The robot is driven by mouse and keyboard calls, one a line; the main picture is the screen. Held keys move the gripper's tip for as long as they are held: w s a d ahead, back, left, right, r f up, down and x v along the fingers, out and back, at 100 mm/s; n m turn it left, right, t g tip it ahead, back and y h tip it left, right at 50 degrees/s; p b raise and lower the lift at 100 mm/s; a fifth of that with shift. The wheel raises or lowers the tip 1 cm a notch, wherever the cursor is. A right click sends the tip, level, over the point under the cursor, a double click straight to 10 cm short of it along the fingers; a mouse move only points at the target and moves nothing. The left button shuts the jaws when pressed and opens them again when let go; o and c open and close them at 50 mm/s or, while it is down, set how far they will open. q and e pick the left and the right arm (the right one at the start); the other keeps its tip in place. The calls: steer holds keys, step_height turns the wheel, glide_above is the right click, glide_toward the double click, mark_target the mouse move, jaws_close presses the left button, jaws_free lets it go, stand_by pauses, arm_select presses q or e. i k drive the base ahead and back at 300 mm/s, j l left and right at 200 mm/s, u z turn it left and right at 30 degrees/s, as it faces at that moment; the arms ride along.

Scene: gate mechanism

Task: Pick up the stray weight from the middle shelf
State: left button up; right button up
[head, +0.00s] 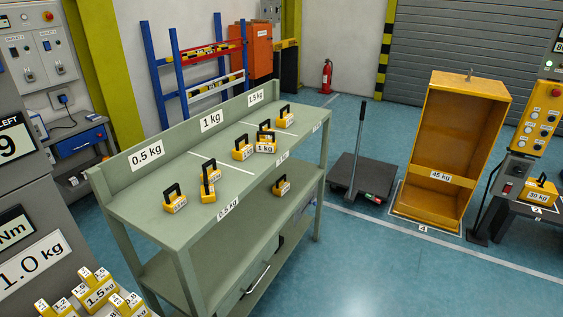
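A yellow weight with a black handle (281,187) stands upright on the middle shelf (232,220) of the green bench, toward its right part. It is alone there and under the front edge of the top. Its label is too small to read. The bench top (135,197) carries several similar yellow weights in sections marked 0.5 kg, 1 kg and 1.5 kg, such as one at the left (174,203) and one at the far right (285,119). Neither of my grippers shows in the head view.
The bench's front legs (188,279) frame the shelf. A drawer with a handle (258,280) is below. A yellow cabinet (436,182) and a dark cart (361,177) stand to the right. Small weights (100,289) sit at the lower left. The blue floor in front is clear.

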mark_target(283, 185)
steer(key=i+l+z, duration=0.1)
steer(key=i, duration=0.8)
steer(key=i+l+u, duration=0.2)
steer(key=i+l, duration=0.15)
steer(key=l, duration=0.25)
steer(key=i+l+u, duration=0.25)
steer(key=l, duration=0.4)
steer(key=i+l+u, duration=0.1)
steer(key=i+l, duration=0.15)
steer(key=l, duration=0.1)
